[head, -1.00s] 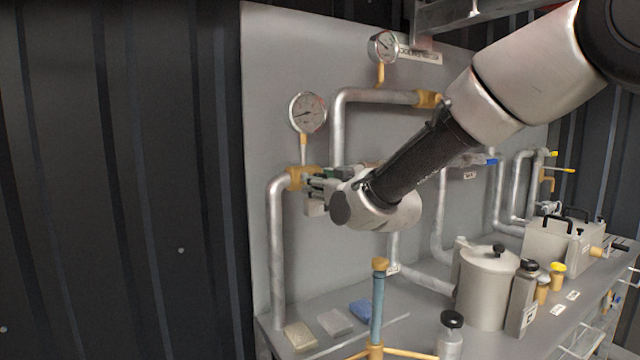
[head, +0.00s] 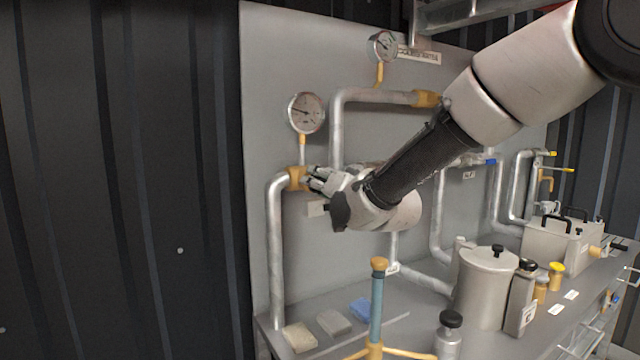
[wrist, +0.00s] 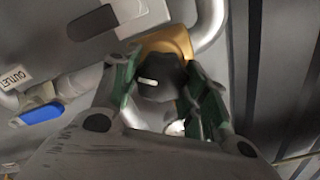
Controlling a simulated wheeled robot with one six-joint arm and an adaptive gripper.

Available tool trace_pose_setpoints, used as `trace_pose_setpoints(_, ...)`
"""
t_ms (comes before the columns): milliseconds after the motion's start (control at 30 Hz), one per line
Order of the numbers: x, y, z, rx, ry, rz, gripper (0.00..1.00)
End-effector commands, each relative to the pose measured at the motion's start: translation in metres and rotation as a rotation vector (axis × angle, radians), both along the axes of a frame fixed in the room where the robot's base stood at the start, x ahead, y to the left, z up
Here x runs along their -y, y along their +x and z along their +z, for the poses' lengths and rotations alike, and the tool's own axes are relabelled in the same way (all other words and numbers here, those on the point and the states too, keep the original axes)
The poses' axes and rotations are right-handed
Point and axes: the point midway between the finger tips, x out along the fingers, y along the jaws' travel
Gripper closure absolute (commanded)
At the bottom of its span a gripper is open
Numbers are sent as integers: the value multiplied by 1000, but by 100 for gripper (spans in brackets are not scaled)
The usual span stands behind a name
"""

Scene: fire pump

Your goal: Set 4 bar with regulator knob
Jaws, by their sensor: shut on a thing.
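The regulator knob (wrist: 158,78) is black with a white mark and sits in front of a yellow fitting (wrist: 170,42) in the wrist view. My gripper (wrist: 160,85) is shut on the knob, with a green-padded finger on each side of it. In the head view my gripper (head: 312,182) is at the yellow fitting (head: 297,178) on the left pipe and hides the knob. A round pressure gauge (head: 306,112) stands above that fitting. Its needle points to the left, slightly upward; the scale is too small to read.
A second gauge (head: 382,46) is higher up on the grey panel. Silver pipes (head: 276,250) run close to my gripper. Below, sponges (head: 334,322), a blue-and-yellow stand (head: 377,305) and a lidded pot (head: 487,285) are on the bench. A blue handle (wrist: 42,113) is beside an OUTLET label.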

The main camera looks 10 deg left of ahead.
Motion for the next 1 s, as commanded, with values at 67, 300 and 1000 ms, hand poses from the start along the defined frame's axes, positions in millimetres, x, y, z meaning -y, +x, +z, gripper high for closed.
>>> trace_pose_setpoints(67, 0, 0, -1, -14, 12, 0, 79)
trace_pose_setpoints(300, 0, 0, -1, -31, 29, 0, 79)
trace_pose_setpoints(1000, 0, 0, -1, -32, 28, 0, 33)
